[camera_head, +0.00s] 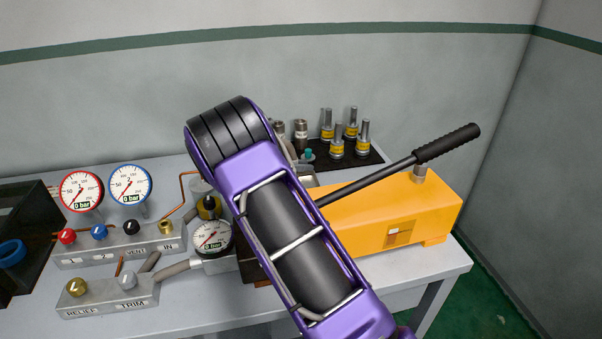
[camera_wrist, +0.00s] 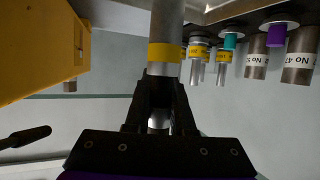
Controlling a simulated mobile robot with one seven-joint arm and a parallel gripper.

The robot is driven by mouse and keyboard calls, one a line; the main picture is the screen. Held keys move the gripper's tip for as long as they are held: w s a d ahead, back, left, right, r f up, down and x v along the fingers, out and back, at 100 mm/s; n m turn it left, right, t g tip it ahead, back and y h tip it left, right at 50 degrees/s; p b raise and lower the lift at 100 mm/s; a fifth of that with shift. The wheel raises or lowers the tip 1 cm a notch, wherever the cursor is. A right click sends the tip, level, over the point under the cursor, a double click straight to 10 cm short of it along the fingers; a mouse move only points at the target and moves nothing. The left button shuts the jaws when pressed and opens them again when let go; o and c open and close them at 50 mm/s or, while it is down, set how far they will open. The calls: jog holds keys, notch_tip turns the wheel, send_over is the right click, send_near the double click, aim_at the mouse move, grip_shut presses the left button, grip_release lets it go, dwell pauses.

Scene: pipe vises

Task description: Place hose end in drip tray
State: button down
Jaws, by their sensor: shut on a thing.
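My gripper (camera_wrist: 158,100) shows in the wrist view with its black fingers shut on a silver cylinder with a yellow band (camera_wrist: 166,22). I cannot tell whether this cylinder is the hose end. In the head view my purple arm hides the gripper and the held piece. A grey hose (camera_head: 176,269) joins the gauge to the lower metal block at the left. No drip tray can be named with certainty. A dark open box (camera_head: 28,200) stands at the far left, and a flat black tray (camera_head: 376,158) lies at the back right.
Several yellow-banded fittings (camera_head: 363,137) stand on the black tray. A yellow pump (camera_head: 400,212) with a long black lever (camera_head: 447,143) fills the right of the table. The table's front left is bare.

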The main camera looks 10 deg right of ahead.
jog(key=shift+f, duration=1.15)
jog(key=shift+f, duration=0.15)
jog(key=c, duration=0.8)
grip_release()
jog(key=shift+o, duration=0.2)
jog(key=v, duration=1.2)
